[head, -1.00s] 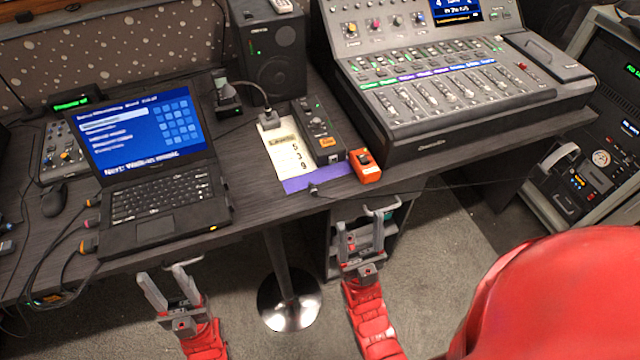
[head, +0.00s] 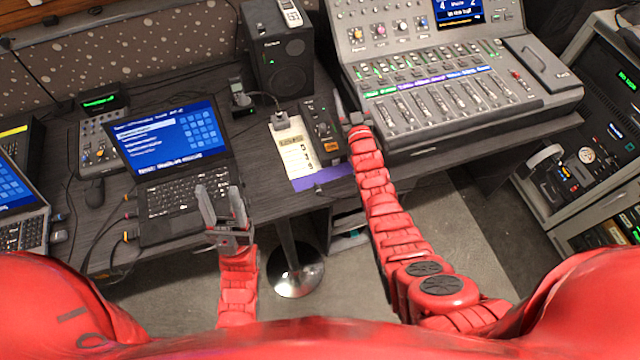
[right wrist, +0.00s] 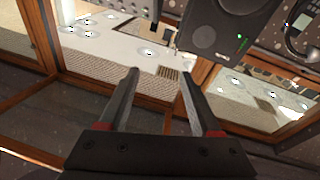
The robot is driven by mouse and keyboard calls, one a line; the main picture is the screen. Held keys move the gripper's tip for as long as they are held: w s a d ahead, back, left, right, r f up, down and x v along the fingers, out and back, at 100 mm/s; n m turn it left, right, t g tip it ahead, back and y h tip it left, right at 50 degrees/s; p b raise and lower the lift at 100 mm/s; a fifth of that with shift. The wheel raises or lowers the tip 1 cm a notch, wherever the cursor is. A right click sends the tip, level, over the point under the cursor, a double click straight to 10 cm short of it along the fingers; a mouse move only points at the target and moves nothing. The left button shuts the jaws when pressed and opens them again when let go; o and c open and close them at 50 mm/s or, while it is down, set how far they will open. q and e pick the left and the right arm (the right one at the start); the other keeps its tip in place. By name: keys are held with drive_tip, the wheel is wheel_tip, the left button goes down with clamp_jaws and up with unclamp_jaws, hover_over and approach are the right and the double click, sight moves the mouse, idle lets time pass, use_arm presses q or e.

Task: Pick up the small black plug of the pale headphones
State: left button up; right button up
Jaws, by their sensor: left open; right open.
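A pale headband (head: 545,156), which looks like the headphones, shows at the right on the equipment rack in the head view. I cannot pick out the small black plug; the desk edge around my right forearm is partly covered. My right gripper (head: 351,108) is open above the desk, between the small black fader box (head: 322,128) and the mixing console. In the right wrist view its fingers (right wrist: 160,74) are apart with nothing between them. My left gripper (head: 220,202) is open and empty, in front of the laptop's right side.
The large mixing console (head: 430,137) stands right of my right gripper. A black speaker (head: 283,65) stands behind, also in the right wrist view (right wrist: 225,30). A laptop (head: 175,150), a note sheet with a purple strip (head: 318,179) and cables lie on the desk.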

drive_tip(key=w+a+f+g+h, duration=0.1)
drive_tip(key=w+f+g+h, duration=0.1)
drive_tip(key=w+f+g, duration=0.3)
drive_tip(key=g+h+b, duration=0.2)
drive_tip(key=g+b, duration=0.3)
drive_tip(key=g, duration=0.9)
hover_over(318, 189)
wheel_tip(318, 189, down, 4)
drive_tip(key=shift+m, duration=0.3)
drive_tip(key=f+p, duration=0.1)
drive_tip(key=f, duration=0.1)
drive_tip(key=f+p, duration=0.1)
drive_tip(key=f, duration=0.2)
drive_tip(key=shift+w+a+f, duration=0.15)
drive_tip(key=shift+w+f, duration=0.05)
drive_tip(key=shift+f, duration=0.55)
drive_tip(key=shift+f+p, duration=0.3)
drive_tip(key=shift+p, duration=0.1)
drive_tip(key=f, duration=0.1)
drive_tip(key=f+p, duration=0.1)
drive_tip(key=f, duration=0.1)
drive_tip(key=shift+s+d+f, duration=0.25)
drive_tip(key=shift+d, duration=0.05)
drive_tip(key=shift+a+f, duration=0.1)
drive_tip(key=shift+f, duration=0.45)
clamp_jaws()
